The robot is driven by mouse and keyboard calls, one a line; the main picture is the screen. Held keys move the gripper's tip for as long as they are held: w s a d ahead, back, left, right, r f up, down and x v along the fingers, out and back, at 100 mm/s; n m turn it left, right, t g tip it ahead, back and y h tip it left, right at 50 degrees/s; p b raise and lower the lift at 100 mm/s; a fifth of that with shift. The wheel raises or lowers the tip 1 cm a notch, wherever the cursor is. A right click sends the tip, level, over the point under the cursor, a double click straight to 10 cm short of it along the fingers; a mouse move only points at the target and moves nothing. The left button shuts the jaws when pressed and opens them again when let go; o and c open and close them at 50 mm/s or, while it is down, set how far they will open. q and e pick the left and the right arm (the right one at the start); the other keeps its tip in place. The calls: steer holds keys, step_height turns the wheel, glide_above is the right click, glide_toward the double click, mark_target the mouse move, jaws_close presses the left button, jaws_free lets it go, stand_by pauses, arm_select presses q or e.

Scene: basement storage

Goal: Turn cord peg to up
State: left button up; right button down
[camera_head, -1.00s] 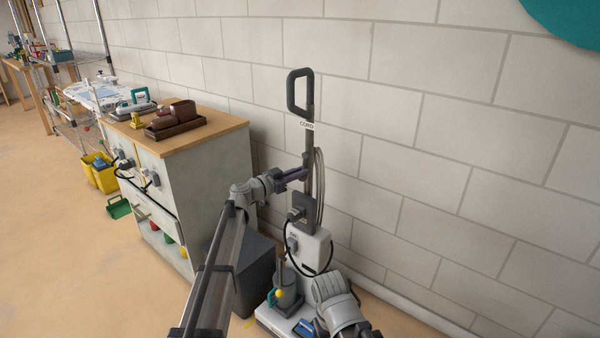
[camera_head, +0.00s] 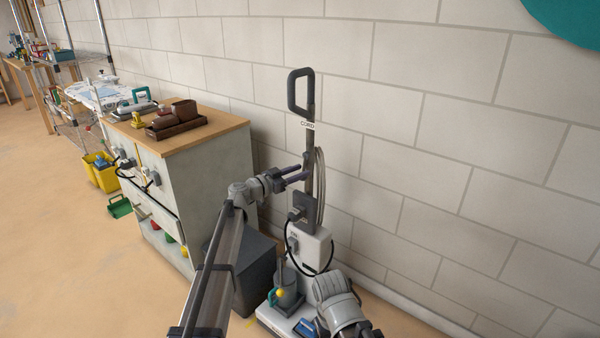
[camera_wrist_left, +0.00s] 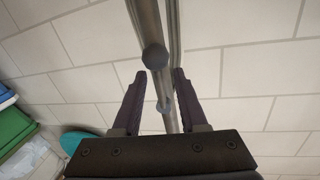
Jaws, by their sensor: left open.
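The upright machine's grey pole (camera_head: 310,140) has a black loop handle on top and a label reading CORD. A looped grey cord (camera_head: 320,185) hangs along it. In the left wrist view, a round grey knob (camera_wrist_left: 155,57), which looks like the cord peg, is on the pole, with a smaller grey piece (camera_wrist_left: 166,104) below it. My left gripper (camera_head: 304,172) is open beside the pole; in the left wrist view its dark fingers (camera_wrist_left: 159,76) stand either side of the pole, apart from the knob. In the head view the peg is too small to make out. My right gripper is not visible.
A cabinet (camera_head: 215,170) with a wooden top (camera_head: 215,127) stands left of the machine. A dark grey box (camera_head: 255,270) is close beside the machine base (camera_head: 275,322). A block wall (camera_head: 430,150) is right behind the pole. Floor at left is mostly clear.

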arm_select(q)
steer(key=v, duration=0.7)
